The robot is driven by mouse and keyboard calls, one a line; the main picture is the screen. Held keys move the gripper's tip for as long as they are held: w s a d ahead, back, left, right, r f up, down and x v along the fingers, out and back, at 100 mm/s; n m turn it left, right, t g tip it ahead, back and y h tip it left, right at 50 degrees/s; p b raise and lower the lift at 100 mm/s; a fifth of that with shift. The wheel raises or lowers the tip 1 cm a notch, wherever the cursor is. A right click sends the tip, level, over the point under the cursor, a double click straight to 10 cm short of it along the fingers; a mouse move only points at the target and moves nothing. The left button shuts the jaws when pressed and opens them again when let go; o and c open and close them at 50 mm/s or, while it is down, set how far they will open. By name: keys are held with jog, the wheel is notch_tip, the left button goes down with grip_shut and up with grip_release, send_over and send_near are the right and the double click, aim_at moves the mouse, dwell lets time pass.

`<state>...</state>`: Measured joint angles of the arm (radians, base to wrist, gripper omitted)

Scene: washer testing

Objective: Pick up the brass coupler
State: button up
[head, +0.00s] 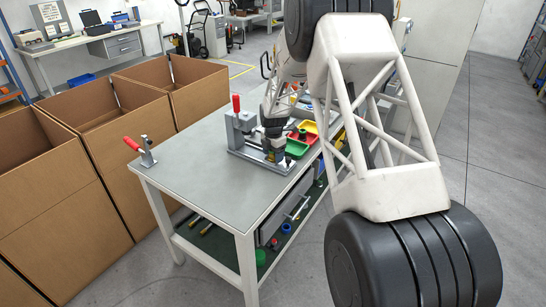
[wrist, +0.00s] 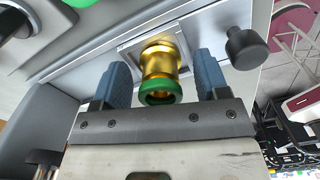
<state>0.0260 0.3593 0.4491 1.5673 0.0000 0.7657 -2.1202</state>
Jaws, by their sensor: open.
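The brass coupler (wrist: 159,62) shows in the wrist view, gold with a green ring at its near end. It sits at a square recess in a grey metal fixture (wrist: 128,47). My gripper (wrist: 163,75) is open, with one blue-padded finger on each side of the coupler and a visible gap on both sides. In the head view my gripper (head: 274,146) is low over the grey fixture (head: 240,130) with the red-handled clamp, on the table. The coupler is hidden there behind my gripper and arm.
A dark knob (wrist: 246,48) stands right of the fingers in the wrist view. A red-handled toggle clamp (head: 140,150) stands at the table's left corner. The table front (head: 215,185) is clear. Cardboard boxes (head: 45,195) stand left.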

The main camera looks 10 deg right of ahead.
jog(key=shift+c, duration=0.2)
jog(key=c, duration=1.1)
jog(key=shift+r, duration=1.55)
jog(key=shift+s+r, duration=0.25)
jog(key=shift+r, duration=0.05)
jog(key=s+r, duration=0.1)
jog(key=s, duration=1.4)
jog(key=shift+s+a+r, duration=0.2)
jog(key=shift+s, duration=0.05)
